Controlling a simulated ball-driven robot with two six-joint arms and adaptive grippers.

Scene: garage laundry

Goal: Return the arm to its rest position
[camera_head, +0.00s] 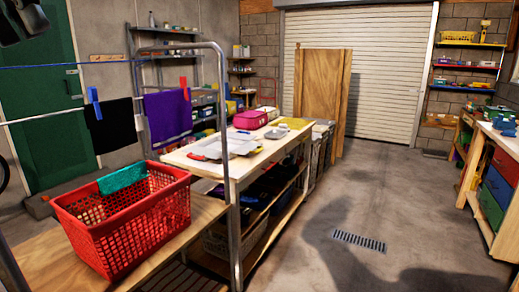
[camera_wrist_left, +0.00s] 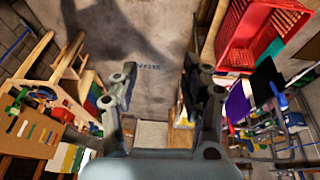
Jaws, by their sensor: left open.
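My left gripper (camera_head: 22,22) shows as a dark shape at the top left corner of the head view, high and cut off by the edge. In the left wrist view its two fingers (camera_wrist_left: 163,80) stand wide apart with nothing between them but the floor beyond. The gripper is open and empty, and touches nothing that I can see. My right gripper is in neither view.
A red basket (camera_head: 125,226) with a teal cloth (camera_head: 123,178) stands on a wooden bench (camera_head: 40,262). A black cloth (camera_head: 112,125) and purple cloth (camera_head: 168,115) hang on a line behind it. A long workbench (camera_head: 222,166) stands mid-view. The floor (camera_head: 370,200) right of it is clear.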

